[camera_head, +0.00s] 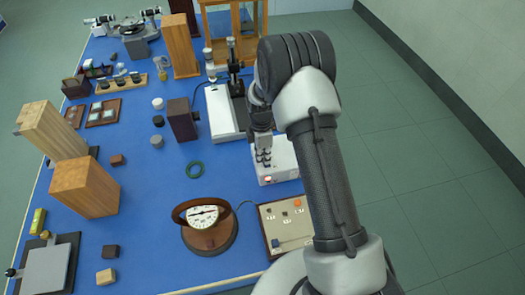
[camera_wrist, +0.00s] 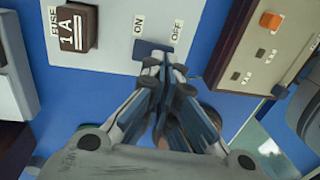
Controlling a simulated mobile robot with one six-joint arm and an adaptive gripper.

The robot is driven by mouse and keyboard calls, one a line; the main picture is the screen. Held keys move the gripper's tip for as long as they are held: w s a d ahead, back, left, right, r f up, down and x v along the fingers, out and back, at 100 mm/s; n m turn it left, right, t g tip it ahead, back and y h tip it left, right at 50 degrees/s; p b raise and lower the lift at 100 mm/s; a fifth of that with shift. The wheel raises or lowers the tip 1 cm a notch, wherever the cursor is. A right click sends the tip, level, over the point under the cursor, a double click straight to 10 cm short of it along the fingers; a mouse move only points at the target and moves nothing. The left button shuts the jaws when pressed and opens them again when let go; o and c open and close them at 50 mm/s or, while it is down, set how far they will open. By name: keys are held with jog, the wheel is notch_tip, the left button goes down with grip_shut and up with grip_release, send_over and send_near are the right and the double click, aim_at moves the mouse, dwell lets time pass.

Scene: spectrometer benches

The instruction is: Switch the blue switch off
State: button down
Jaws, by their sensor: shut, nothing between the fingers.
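The blue switch (camera_wrist: 150,48) is a dark blue rocker on a white box (camera_wrist: 110,20), by the printed words ON and OFF in the wrist view. My gripper (camera_wrist: 166,64) is shut and empty, with its fingertips at the edge of the switch. I cannot tell whether they touch it or which way the rocker is tilted. In the head view the white box (camera_head: 283,157) has a red lit spot on its front. My gripper (camera_head: 263,157) points down over it there, and the switch is not clear to see.
A brown fuse holder (camera_wrist: 78,28) marked 1 A stands beside the switch. A wood-edged panel (camera_head: 290,222) with an orange knob (camera_wrist: 270,21) lies close by.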

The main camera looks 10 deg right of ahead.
jog(key=shift+f, duration=0.25)
jog(key=shift+s+f+b, duration=0.2)
jog(key=shift+f+b, duration=0.3)
jog(key=shift+s+r, duration=0.15)
jog(key=shift+w+r, duration=0.1)
jog(key=shift+w, duration=0.85)
jog(key=shift+r, duration=0.1)
